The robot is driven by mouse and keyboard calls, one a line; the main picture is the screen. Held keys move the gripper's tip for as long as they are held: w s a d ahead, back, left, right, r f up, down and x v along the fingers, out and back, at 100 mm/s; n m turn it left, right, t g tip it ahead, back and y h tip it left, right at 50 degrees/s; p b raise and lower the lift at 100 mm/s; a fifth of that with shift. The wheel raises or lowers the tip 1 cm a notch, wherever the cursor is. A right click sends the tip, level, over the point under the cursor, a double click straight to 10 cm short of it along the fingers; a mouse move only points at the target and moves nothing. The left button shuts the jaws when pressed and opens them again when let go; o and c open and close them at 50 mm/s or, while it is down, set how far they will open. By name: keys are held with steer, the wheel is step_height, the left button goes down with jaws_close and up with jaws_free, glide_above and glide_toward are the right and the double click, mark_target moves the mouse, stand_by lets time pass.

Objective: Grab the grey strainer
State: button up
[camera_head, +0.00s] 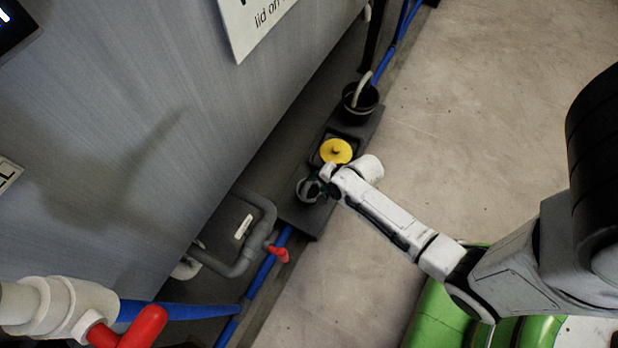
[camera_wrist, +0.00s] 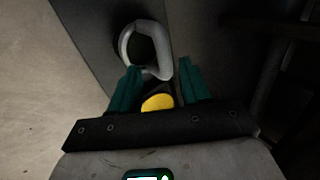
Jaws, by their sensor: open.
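The grey strainer (camera_wrist: 162,62) shows in the wrist view as a pale grey ring with a raised loop on its right, set over a dark opening. In the head view the strainer (camera_head: 303,190) is a grey rim at the near end of the dark stand, partly hidden by my arm. My gripper (camera_wrist: 158,72) is open, its two green fingers pointing at the strainer. In the picture the strainer's near edge lies between the fingertips. I cannot tell the gap in depth or whether they touch. In the head view my gripper (camera_head: 318,186) is over the stand beside the strainer.
A yellow lid (camera_head: 336,151) sits mid-stand, next to my gripper. A black pot (camera_head: 360,101) with a pale handle stands at the far end. The dark stand (camera_head: 299,219) runs along the grey wall. Blue pipes and a red valve (camera_head: 278,252) lie nearer.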

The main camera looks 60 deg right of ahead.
mark_target(310, 183)
steer(key=shift+b+x, duration=2.15)
steer(key=shift+x, duration=0.9)
steer(key=shift+w+a+r, duration=0.1)
steer(key=shift+w+r, duration=0.1)
jaws_close()
